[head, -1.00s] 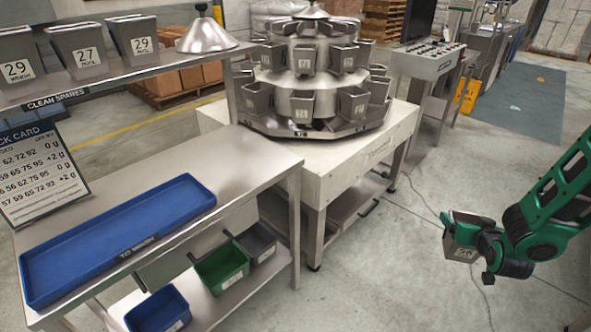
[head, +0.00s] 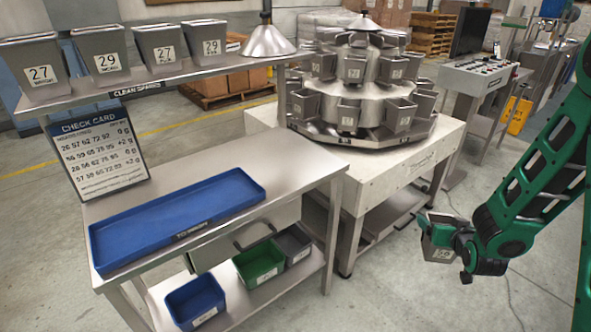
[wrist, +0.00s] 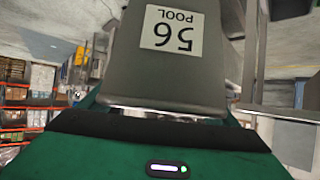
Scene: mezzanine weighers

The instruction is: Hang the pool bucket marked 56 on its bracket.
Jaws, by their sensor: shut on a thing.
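My gripper (head: 452,246) is shut on a grey metal bucket (head: 437,240) and holds it in the air to the right of the weigher table. In the wrist view the pool bucket (wrist: 180,65) fills the upper middle, and its label reads 56 POOL upside down. The round weigher (head: 362,85) stands on a pale table, with grey buckets hanging in an upper and a lower ring. My gripper is apart from the weigher. I cannot tell from here which bracket on it is bare.
A steel bench (head: 305,178) with a long blue tray (head: 180,215) stands at left. Its shelf (head: 190,72) holds several spare buckets and a metal cone (head: 268,42). Blue, green and grey bins sit below. A control console (head: 478,75) stands behind right. Floor between is clear.

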